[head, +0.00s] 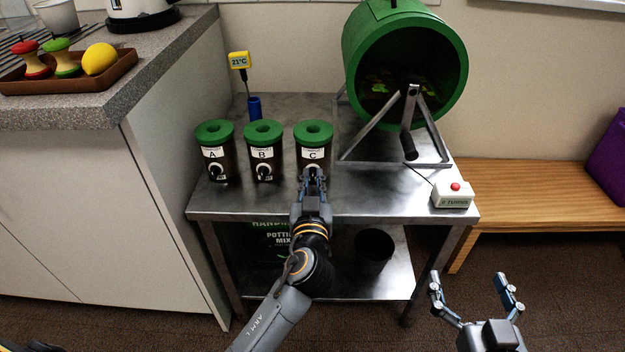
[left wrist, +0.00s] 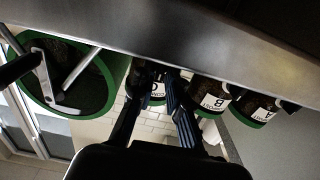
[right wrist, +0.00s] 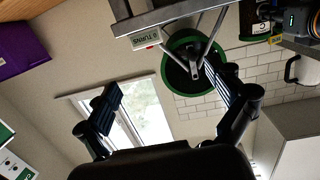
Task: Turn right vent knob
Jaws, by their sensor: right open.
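Three dark canisters with green lids stand in a row on the metal table, labelled A (head: 214,153), B (head: 263,154) and C (head: 313,150). The right one, on C, is mostly covered by my left gripper (head: 314,174). In the left wrist view its fingers (left wrist: 155,80) stand partly apart in front of canister C (left wrist: 157,89); whether they grip the knob cannot be seen. My right gripper (head: 476,285) is open and empty, in front of the table at the right.
A green drum (head: 458,65) on a metal stand with a crank is behind and right of canister C. A white box with a red button (head: 453,194) sits at the table's right corner. A yellow thermometer (head: 239,60) stands behind the canisters. A wooden bench (head: 540,180) is at right.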

